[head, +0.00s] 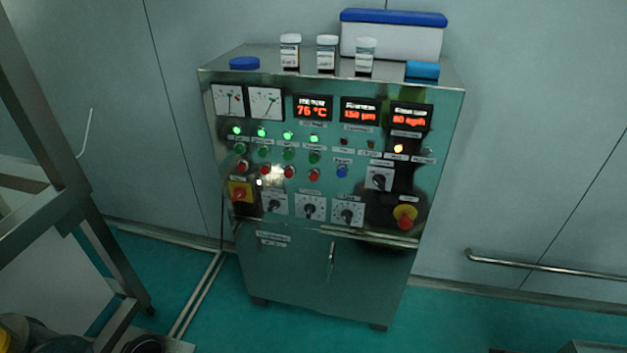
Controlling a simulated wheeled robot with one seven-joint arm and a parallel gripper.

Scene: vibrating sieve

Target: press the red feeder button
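A metal control cabinet (318,275) stands against the wall in the head view. Its sloped panel has a row of several small red buttons, from the far left one (242,166) through the second (266,169) and third (289,172) to the right one (314,175). A green button and a lit green lamp sit above each. The labels are too small to read, so I cannot tell which red button is the feeder's. My gripper is not in view, and nothing covers the red buttons.
A red mushroom knob on yellow (405,217) is at the panel's lower right, and a yellow-backed red switch (240,192) at its left. Jars (327,54) and a blue-lidded box (392,38) stand on top. A metal frame (75,180) is at left. The floor before the cabinet is mostly clear.

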